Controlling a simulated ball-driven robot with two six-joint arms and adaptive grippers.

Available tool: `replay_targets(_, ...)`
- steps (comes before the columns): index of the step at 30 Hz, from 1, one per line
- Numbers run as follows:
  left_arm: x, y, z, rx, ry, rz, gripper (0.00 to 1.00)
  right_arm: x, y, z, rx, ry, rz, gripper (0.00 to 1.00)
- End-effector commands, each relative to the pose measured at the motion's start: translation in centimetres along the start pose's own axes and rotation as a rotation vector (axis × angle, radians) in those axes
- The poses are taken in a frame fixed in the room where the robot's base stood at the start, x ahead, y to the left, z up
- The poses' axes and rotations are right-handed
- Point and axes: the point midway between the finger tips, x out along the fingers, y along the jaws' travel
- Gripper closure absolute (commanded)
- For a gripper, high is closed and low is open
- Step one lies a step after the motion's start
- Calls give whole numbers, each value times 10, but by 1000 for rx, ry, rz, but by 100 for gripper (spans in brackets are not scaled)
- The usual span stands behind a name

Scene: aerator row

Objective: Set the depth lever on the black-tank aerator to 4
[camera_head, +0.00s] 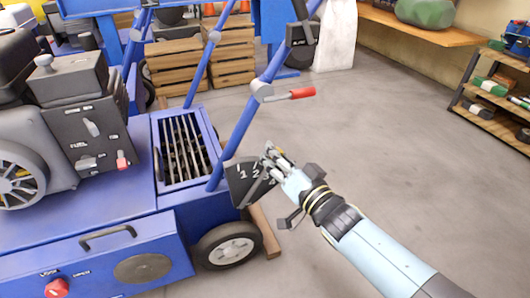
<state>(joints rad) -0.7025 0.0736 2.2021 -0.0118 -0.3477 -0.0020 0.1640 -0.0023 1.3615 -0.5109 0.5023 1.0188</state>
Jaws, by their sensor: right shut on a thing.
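The blue aerator (120,205) fills the left side of the view, with a dark tank (12,50) at the upper left edge. A black depth plate (240,178) with white numbers sits at its right rear, above the wheel. The low numbers show; the rest are small or covered by my gripper. My right gripper (273,163) is at this plate, shut on the depth lever (258,189), a grey bar partly hidden by the fingers. I cannot tell which number the lever marks. My left gripper is out of view.
A red-gripped handle lever (302,93) sticks out from the blue handlebar above my gripper. A red knob (57,288) is at the lower left. Wooden crates (190,66) and another blue machine stand behind. A shelf (497,115) is at right; the floor between is clear.

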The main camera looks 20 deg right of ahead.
Motion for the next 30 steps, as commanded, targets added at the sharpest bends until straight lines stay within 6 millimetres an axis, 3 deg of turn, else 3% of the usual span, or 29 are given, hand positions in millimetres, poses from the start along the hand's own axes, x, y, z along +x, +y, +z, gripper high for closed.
replay_targets(5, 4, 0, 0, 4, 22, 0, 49, -9, 26, 7, 142, 20, -6, 100)
replay_targets(13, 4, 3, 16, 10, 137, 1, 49, -15, 57, 18, 347, 58, -16, 100)
replay_targets(23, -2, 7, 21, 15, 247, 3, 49, -18, 71, 23, 457, 82, -25, 100)
replay_targets(30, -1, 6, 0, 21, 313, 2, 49, -18, 74, 25, 486, 87, -26, 100)
